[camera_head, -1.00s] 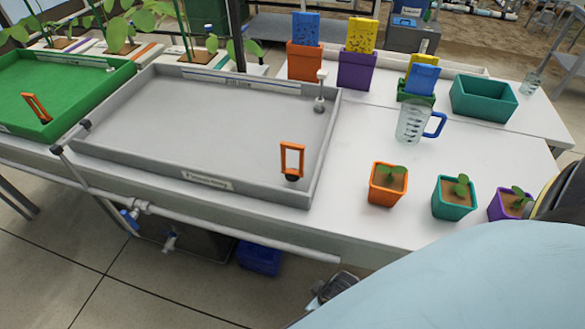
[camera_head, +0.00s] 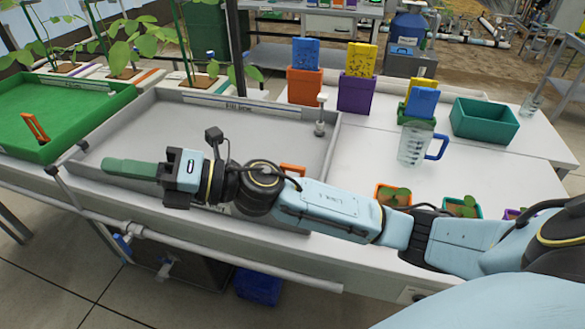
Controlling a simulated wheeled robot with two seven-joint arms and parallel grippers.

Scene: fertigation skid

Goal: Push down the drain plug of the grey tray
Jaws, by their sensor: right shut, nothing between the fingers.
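The grey tray (camera_head: 205,104) lies on the white bench, left of centre. Its orange-handled plug (camera_head: 291,170) is near the front right corner; only the top of the handle shows behind my right arm, and its black base is hidden. A white-topped upright fitting (camera_head: 320,117) stands in the back right corner. My right arm comes in from the right and lies across the front of the tray in the view. My right gripper (camera_head: 128,169), with green fingers, is shut and empty, pointing left, near the tray's left front part. My left gripper is not in view.
A green tray (camera_head: 98,98) with its own orange handle (camera_head: 35,127) is at the left. Potted seedlings (camera_head: 393,194) sit behind my right arm. A measuring jug (camera_head: 414,146), coloured pots and a teal box (camera_head: 485,119) stand at the right. A pipe rail (camera_head: 200,252) runs along the bench front.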

